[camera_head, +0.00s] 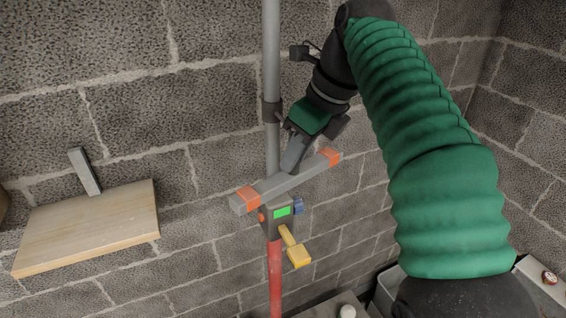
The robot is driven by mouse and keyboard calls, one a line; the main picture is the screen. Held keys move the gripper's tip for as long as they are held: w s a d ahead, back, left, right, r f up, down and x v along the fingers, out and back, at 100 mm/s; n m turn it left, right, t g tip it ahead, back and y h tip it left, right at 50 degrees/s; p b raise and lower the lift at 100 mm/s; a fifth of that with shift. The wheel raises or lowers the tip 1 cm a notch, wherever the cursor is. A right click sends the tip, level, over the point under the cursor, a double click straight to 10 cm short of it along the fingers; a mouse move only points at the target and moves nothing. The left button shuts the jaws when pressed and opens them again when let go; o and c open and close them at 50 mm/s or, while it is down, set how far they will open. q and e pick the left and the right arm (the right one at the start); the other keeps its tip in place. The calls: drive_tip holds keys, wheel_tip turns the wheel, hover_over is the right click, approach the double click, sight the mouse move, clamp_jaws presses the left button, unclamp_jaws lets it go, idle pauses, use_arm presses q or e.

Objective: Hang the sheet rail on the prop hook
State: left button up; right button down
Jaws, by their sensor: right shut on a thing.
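The sheet rail appears to be the grey bar with orange bands near both ends (268,187), slanting up to the right at mid-picture. My right gripper (296,155) comes down from the upper right and is shut on the bar near its middle. The prop (272,60) is an upright pole, grey above and red below. The bar lies across the prop just above a grey housing with a green display (283,212) and a yellow lever (292,248). A dark collar (271,111) is on the pole higher up. I cannot tell which part is the hook, or whether the bar touches the housing. My left gripper is out of view.
A wooden shelf board (90,226) with a grey upright bracket (84,171) is on the block wall at left. A grey bin (386,290) and a light ledge (543,281) are at lower right. My green-sleeved right arm covers much of the right side.

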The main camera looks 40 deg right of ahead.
drive_tip(key=d, duration=0.3)
drive_tip(key=shift+f, duration=0.1)
drive_tip(key=shift+w+a, duration=0.1)
drive_tip(key=a, duration=0.1)
drive_tip(key=w+a, duration=0.1)
drive_tip(key=a, duration=0.2)
drive_tip(key=shift+w+a+p, duration=0.25)
drive_tip(key=shift+a+p, duration=0.1)
drive_tip(key=shift+w, duration=0.1)
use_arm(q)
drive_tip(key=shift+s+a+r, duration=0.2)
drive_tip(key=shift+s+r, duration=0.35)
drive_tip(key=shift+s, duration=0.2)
use_arm(e)
drive_tip(key=shift+w+d+f, duration=0.25)
drive_tip(key=shift+d+f, duration=0.3)
drive_tip(key=shift+d, duration=0.1)
